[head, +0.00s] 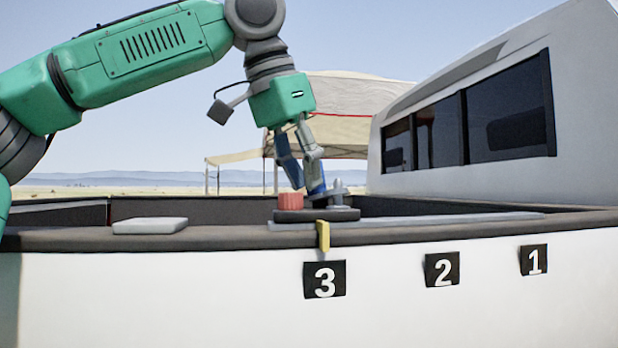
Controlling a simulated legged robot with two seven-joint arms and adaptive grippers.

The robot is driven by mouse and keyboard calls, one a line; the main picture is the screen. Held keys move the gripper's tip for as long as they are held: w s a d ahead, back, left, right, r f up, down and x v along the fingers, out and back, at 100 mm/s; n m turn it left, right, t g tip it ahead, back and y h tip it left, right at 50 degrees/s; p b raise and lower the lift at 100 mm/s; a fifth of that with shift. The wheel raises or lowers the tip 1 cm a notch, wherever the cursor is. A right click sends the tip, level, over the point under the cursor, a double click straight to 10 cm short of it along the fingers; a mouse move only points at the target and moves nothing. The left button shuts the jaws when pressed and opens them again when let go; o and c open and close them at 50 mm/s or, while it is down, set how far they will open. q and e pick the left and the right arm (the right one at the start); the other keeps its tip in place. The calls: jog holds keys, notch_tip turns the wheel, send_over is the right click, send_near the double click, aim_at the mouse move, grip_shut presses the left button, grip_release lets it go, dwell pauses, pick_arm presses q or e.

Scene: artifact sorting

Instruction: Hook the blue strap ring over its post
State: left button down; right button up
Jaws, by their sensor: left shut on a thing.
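My left gripper (307,187) reaches down from the upper left over the truck bed's near rail. Its fingers are shut on a small blue piece (317,187), which I take for the blue strap ring. The fingers hide much of it, and its ring shape is not clear. A short grey post (338,191) stands just right of the fingertips on a dark base (345,215). The blue piece is close beside the post. I cannot tell whether it touches or goes around it. My right gripper is out of view.
A red ribbed knob (290,201) sits left of the fingertips on the same base. A yellow strap (323,236) hangs over the rail above label 3 (325,280). A flat grey block (150,225) lies on the rail at left. The white cab (430,105) rises at right.

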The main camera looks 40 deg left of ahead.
pick_arm(q)
jog(key=shift+s+f, duration=0.1)
jog(key=shift+f, duration=0.35)
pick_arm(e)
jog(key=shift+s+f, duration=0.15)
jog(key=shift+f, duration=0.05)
pick_arm(q)
jog(key=c, duration=1.4)
grip_release()
jog(key=shift+c, duration=0.2)
jog(key=shift+s, duration=0.1)
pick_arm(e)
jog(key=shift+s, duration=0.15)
pick_arm(q)
jog(key=shift+r, duration=0.1)
jog(key=shift+r, duration=0.25)
jog(key=v, duration=1.1)
jog(key=shift+s, duration=0.2)
